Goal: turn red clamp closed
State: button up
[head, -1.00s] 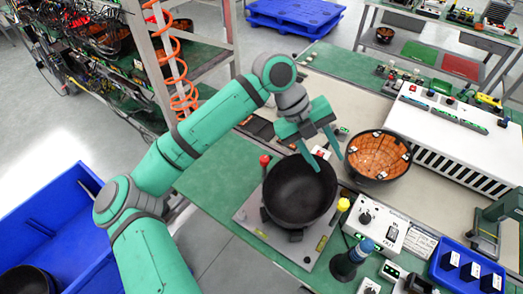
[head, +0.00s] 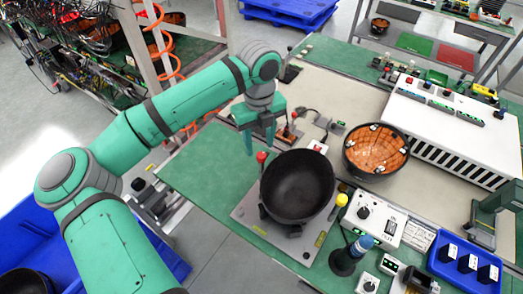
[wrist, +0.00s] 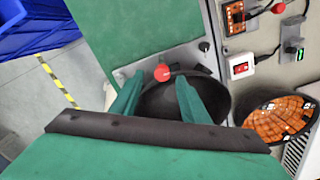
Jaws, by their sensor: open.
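The red clamp knob (head: 262,157) stands at the far left edge of the fixture plate (head: 247,210), beside the black bowl (head: 298,188) that sits on the plate. In the wrist view the red knob (wrist: 162,73) shows just beyond and between my fingertips, in front of the bowl's rim (wrist: 215,85). My gripper (head: 260,146) is open and empty, pointing down, with its fingers close above the red knob. Whether a finger touches the knob I cannot tell. The lower part of the clamp is hidden.
A yellow knob (head: 341,200) stands at the plate's right side. A bowl with an orange interior (head: 376,150) sits behind to the right, near a white vented box (head: 450,125). A control box (head: 373,217) and a blue tray (head: 466,262) are at the right. The green mat left of the plate is clear.

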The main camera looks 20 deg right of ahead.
aim_at(261, 154)
jog(key=shift+s+d+f, duration=0.1)
jog(key=shift+d+f, duration=0.05)
jog(key=shift+f, duration=0.9)
jog(key=shift+d+f, duration=0.1)
jog(key=shift+f, duration=0.95)
grip_shut()
